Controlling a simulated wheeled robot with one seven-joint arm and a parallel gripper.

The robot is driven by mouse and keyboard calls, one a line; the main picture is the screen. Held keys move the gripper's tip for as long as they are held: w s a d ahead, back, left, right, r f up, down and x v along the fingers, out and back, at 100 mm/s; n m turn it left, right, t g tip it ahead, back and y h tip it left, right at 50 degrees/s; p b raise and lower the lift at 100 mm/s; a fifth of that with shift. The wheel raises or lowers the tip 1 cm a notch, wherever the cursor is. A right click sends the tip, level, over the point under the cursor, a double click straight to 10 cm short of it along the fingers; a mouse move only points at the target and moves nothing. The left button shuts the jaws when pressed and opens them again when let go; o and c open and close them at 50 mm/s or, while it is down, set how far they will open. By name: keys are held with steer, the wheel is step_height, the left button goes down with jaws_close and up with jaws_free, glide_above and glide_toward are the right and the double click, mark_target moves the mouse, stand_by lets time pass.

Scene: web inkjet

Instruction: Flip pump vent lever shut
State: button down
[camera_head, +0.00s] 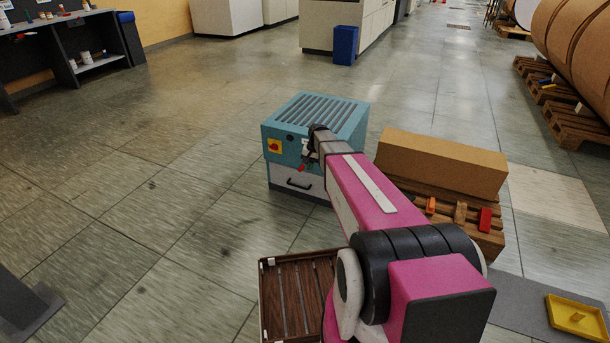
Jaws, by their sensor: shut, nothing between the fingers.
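A teal box-shaped unit (345,124), apparently the pump, stands on the floor at the picture's middle. My arm reaches forward from the lower right. My gripper (306,164) is at the unit's front face, dark and small in view, with its fingers shut and empty. A small red piece (301,168) shows beside the fingertips; it may be the vent lever. I cannot tell whether they touch, and my arm hides the front's right part.
A brown block (440,160) rests on a wooden pallet (488,243) right of the unit. A slatted brown tray (268,300) lies in front, partly behind my arm. A yellow tray (560,318) is at lower right. The floor at left is open.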

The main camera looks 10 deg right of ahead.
mark_target(304, 165)
steer(key=s+a+r+n+g+y, duration=0.1)
steer(key=s+a, duration=0.1)
steer(key=s, duration=0.8)
steer(key=s+a+r, duration=0.1)
steer(key=s+a, duration=0.1)
steer(key=s, duration=0.8)
steer(key=w+a+f+m+t+y, duration=0.2)
steer(key=w+f+m+y, duration=0.8)
steer(key=w+f, duration=0.5)
steer(key=w+d+f+m+t+y, duration=0.7)
steer(key=w+d+f+m+t, duration=0.5)
steer(key=w+d+f, duration=0.25)
steer(key=w+a+r, duration=0.5)
steer(key=a+r, duration=0.3)
steer(key=r, duration=0.2)
steer(key=shift+w+a, duration=0.2)
steer(key=shift+w, duration=0.15)
